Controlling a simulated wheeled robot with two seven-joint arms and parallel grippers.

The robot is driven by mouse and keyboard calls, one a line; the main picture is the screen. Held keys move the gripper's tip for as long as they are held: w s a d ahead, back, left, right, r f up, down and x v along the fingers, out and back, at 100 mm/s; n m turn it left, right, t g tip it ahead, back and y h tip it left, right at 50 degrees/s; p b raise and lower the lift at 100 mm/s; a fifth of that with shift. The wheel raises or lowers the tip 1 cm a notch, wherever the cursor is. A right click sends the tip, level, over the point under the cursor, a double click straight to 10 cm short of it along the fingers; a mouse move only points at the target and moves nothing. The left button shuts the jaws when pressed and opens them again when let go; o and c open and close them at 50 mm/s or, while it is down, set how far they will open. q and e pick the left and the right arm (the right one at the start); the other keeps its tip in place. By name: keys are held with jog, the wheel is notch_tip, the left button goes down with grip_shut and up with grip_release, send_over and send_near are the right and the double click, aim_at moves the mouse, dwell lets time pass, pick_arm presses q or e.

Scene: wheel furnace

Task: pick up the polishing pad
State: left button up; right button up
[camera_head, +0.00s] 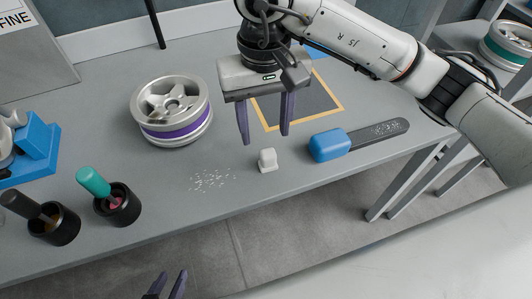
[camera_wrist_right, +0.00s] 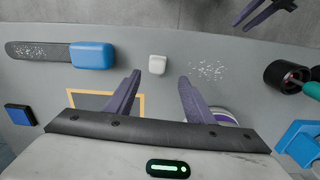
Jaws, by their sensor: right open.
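A small white block with a raised top (camera_head: 267,160) stands on the grey table; it also shows in the right wrist view (camera_wrist_right: 157,64). A blue block-shaped handle (camera_head: 330,145) with a dark, white-speckled strip lies to its right. I cannot tell for certain which thing is the polishing pad; the white block is a likely one. My right gripper (camera_head: 266,138) is open and empty, pointing down above and just behind the white block, which lies ahead between its fingertips in the wrist view (camera_wrist_right: 160,77). My left gripper (camera_head: 166,286) is empty with fingers apart, at the bottom edge.
A silver wheel with a purple band (camera_head: 172,138) stands left of the right gripper. White specks (camera_head: 212,180) lie near the front edge. Two black cups (camera_head: 117,207) with tools stand at left. An orange-bordered dark square (camera_head: 330,107) lies behind. A small blue block (camera_wrist_right: 20,117) lies beyond it.

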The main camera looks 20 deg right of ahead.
aim_at(268, 152)
notch_tip(268, 152, down, 3)
jog(key=shift+s+f, duration=0.1)
jog(key=shift+f, duration=0.1)
jog(key=shift+d+f+p, duration=0.15)
jog(key=shift+f+p, duration=0.2)
jog(key=shift+f, duration=1)
jog(key=shift+d+f+p, duration=0.15)
jog(key=shift+f+p, duration=0.15)
jog(key=shift+f, duration=1.05)
jog(key=c, duration=1.1)
jog(key=shift+r+b, duration=0.35)
jog(key=shift+r, duration=4.7)
jog(key=shift+c, duration=0.2)
